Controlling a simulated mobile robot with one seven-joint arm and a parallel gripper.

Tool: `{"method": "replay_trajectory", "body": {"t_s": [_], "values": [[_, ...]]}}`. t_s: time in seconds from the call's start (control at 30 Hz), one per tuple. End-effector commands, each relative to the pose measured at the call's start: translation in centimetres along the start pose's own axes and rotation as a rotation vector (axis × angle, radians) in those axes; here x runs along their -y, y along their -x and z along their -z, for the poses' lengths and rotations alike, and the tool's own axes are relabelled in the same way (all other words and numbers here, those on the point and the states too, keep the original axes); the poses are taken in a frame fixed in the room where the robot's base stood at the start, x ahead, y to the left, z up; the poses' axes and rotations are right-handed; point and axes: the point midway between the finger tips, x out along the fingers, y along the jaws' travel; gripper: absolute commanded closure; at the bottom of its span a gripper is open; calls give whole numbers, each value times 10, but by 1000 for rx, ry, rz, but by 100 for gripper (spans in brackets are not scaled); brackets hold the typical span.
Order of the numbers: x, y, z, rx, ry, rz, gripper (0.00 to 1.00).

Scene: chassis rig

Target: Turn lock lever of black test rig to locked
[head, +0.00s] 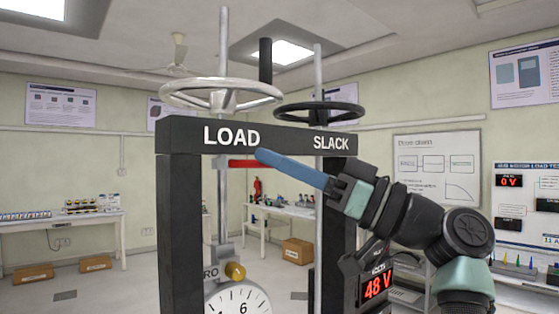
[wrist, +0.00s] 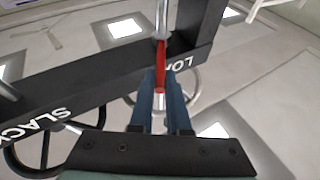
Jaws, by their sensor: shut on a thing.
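The black test rig (head: 181,230) stands in front of me, its crossbar marked LOAD and SLACK. The red lock lever (head: 243,163) sticks out to the right from the LOAD rod, just under the crossbar. In the wrist view the lever (wrist: 161,62) runs from the rod down between my blue fingers. My gripper (head: 263,156) reaches in from the right, in front of the crossbar, and is shut on the lever's free end. The fingertips (wrist: 160,80) hide part of the lever in the head view.
A pale handwheel (head: 222,93) tops the LOAD rod, and a black handwheel (head: 319,112) tops the SLACK side. A dial gauge (head: 240,302) and a brass knob (head: 235,271) sit below. A red display (head: 376,286) reads 48 V under my arm. Benches stand farther back.

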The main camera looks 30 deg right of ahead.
Motion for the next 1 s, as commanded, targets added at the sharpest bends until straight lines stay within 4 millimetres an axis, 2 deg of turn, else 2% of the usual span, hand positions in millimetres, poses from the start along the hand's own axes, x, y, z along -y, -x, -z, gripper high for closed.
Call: {"method": "replay_trajectory", "body": {"t_s": [0.03,0.23,0.27,0.3,0.33,0.63,0.77,1.0], "values": [[0,-2,-5,11,-6,4,100],[0,-2,-6,12,-7,4,100],[0,-2,-6,12,-7,4,82],[0,-2,-6,12,-7,4,75],[0,-2,-5,11,-6,3,73],[0,3,-3,4,-3,0,73],[-1,20,-4,3,-2,-2,73],[-1,73,-6,5,-4,-1,73]]}}
